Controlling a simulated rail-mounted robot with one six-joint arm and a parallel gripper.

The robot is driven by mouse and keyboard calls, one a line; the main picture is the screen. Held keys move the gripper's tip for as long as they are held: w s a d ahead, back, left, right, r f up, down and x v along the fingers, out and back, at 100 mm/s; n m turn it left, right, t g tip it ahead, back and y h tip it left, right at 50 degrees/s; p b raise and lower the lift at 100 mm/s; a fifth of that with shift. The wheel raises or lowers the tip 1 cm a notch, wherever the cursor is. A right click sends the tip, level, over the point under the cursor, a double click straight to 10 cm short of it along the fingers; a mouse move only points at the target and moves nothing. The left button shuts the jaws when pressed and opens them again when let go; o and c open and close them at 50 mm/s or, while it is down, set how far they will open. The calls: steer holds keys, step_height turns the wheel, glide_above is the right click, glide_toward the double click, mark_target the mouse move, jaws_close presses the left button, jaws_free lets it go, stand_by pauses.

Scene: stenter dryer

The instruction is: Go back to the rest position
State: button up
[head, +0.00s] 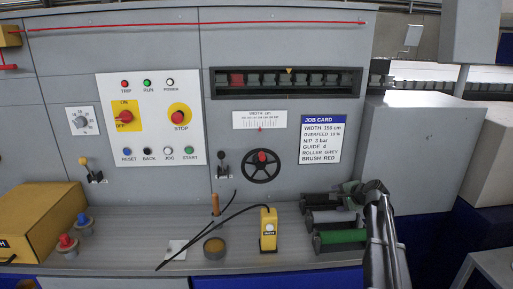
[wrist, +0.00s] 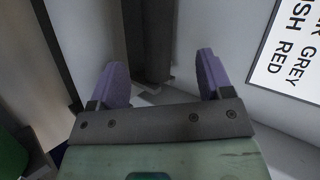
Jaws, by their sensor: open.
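My arm rises at the right of the head view, beside the roller rack (head: 318,238). Its end with my gripper (head: 362,188) is over the back of the rack, small and partly hidden by my own arm. In the wrist view my gripper (wrist: 160,78) has two purple fingers set wide apart. No object is held between them. A dark upright bar (wrist: 148,40) stands beyond the fingers; I cannot tell how far off it is.
Rollers, including a green one (head: 342,236), lie in the rack. A yellow pendant (head: 268,232) with a black cable, a round tin (head: 214,248) and a yellow box (head: 45,222) stand on the ledge. The job card (head: 320,139) and handwheel (head: 262,166) are on the panel behind.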

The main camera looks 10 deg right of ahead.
steer(key=a+n+g+p, duration=0.1)
steer(key=a+n, duration=0.1)
steer(key=a+r+n+h+p, duration=0.1)
steer(key=a+n, duration=0.1)
steer(key=a+n+g+h+p, duration=0.1)
steer(key=a+n, duration=0.1)
steer(key=shift+s+a+r+g, duration=0.1)
steer(key=shift+a+r+g, duration=0.1)
steer(key=shift+a+g, duration=0.1)
steer(key=s+a+f+n+g, duration=0.2)
steer(key=s+a, duration=0.4)
steer(key=s, duration=0.4)
steer(key=s+a+f+n+g+h+b, duration=0.1)
steer(key=s+a+f+n+g, duration=0.1)
steer(key=s+a, duration=0.5)
steer(key=s+a+f+n+g+b, duration=0.1)
steer(key=s+a, duration=0.5)
steer(key=s, duration=0.7)
steer(key=f+n+g, duration=0.1)
steer(key=n+g, duration=0.1)
steer(key=n, duration=0.1)
steer(key=shift+s+a+f+n+g+h, duration=0.15)
steer(key=shift+a+n+g+h, duration=0.15)
steer(key=shift+a+n, duration=0.1)
